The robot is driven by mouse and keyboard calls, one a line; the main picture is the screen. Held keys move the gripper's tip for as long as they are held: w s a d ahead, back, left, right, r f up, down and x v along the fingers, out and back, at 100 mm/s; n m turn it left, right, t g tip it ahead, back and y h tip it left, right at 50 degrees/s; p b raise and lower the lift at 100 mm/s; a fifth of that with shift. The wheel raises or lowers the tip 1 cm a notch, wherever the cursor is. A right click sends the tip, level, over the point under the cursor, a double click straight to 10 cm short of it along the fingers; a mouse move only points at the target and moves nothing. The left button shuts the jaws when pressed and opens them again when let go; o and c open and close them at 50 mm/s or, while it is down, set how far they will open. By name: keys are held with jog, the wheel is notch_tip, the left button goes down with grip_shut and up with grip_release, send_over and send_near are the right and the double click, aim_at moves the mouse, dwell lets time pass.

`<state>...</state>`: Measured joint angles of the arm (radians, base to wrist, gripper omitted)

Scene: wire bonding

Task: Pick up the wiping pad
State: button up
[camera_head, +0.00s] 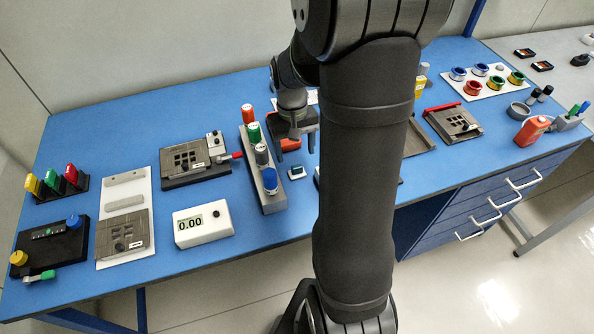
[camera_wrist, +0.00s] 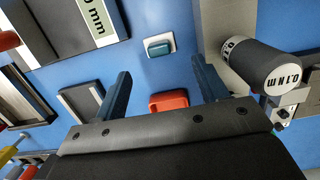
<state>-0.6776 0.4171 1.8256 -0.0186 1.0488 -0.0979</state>
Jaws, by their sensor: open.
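A red-orange block (camera_wrist: 168,102) lies on the blue table (camera_wrist: 150,75), between my fingers in the wrist view. It also shows under my gripper in the head view (camera_head: 290,145). A small teal pad on a white base (camera_wrist: 158,47) lies just beyond my fingertips, and it also shows in the head view (camera_head: 296,172). I cannot tell for certain which of the two is the wiping pad. My gripper (camera_wrist: 161,73) is open with nothing held; its two blue-dark fingers are spread apart. In the head view my gripper (camera_head: 295,130) is partly hidden by my arm.
A grey rack (camera_head: 268,192) with several coloured cylinders stands close to the left of my gripper; its black-and-white cylinder (camera_wrist: 270,67) is near my right finger in the wrist view. A white meter (camera_head: 203,226) and a dark fixture (camera_head: 195,160) lie farther left.

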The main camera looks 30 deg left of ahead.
aim_at(297, 166)
jog(key=shift+s+d+f, duration=0.2)
jog(key=shift+s+f, duration=0.05)
jog(key=shift+f, duration=0.7)
jog(key=shift+s+d+f, duration=0.2)
jog(key=shift+f, duration=0.7)
jog(key=shift+s+d+f, duration=0.2)
jog(key=shift+s+f, duration=0.05)
jog(key=shift+f, duration=0.7)
jog(key=c, duration=1.1)
jog(key=shift+o, duration=0.2)
jog(key=shift+r, duration=0.5)
jog(key=r, duration=0.3)
jog(key=shift+w+d+r, duration=0.1)
jog(key=shift+d+r, duration=0.1)
jog(key=shift+r, duration=0.1)
jog(key=d+r, duration=0.6)
jog(key=d, duration=0.5)
jog(key=shift+w+r, duration=0.2)
jog(key=shift+w, duration=0.25)
jog(key=shift+d, duration=0.1)
